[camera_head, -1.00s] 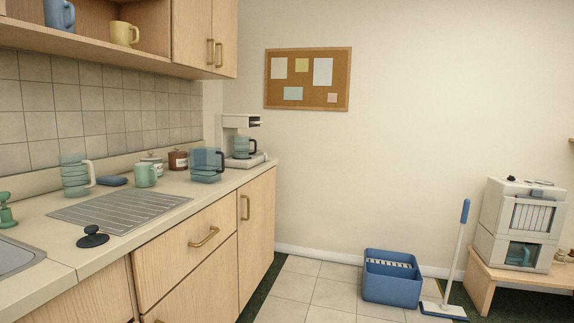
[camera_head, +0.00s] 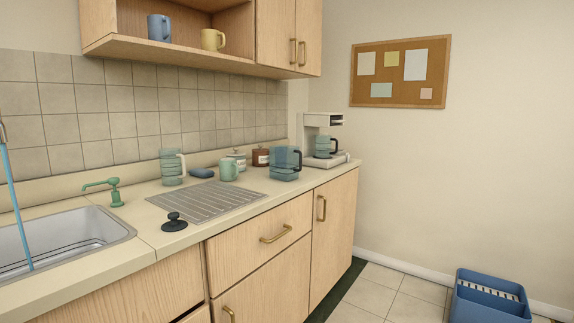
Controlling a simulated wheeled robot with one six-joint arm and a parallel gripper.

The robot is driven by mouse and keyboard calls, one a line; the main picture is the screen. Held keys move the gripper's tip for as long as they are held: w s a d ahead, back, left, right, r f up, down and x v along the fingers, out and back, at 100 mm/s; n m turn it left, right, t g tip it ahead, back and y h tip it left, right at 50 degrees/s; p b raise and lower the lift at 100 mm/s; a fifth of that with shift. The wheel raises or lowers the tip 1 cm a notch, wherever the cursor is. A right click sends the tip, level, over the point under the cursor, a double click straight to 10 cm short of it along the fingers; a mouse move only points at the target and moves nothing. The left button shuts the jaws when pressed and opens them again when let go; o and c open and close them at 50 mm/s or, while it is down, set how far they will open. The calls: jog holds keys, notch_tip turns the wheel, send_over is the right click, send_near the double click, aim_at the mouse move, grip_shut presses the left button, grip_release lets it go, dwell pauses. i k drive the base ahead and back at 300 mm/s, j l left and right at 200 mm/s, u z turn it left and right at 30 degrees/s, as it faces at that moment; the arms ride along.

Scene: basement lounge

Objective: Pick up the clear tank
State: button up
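A clear bluish tank (camera_head: 282,165) with a dark handle stands upright on the counter (camera_head: 140,215), in front of the coffee maker (camera_head: 313,122). Two other see-through vessels are near it: a clear glass carafe (camera_head: 325,147) on the coffee maker's base, and a tall clear jug (camera_head: 171,168) with a pale handle at the left of the drainer. My gripper does not show in this view, and nothing held can be seen.
A green mug (camera_head: 228,170), a blue sponge-like item (camera_head: 202,173) and lidded jars (camera_head: 260,157) stand left of the tank. A ribbed drainer (camera_head: 208,200), black stopper (camera_head: 174,222) and sink (camera_head: 70,240) lie nearer.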

aim_at(285, 160)
jog(key=i+l+z, duration=0.25)
jog(key=i, duration=1.05)
jog(key=i+l+z, duration=0.25)
jog(key=i, duration=1.05)
jog(key=j, duration=0.1)
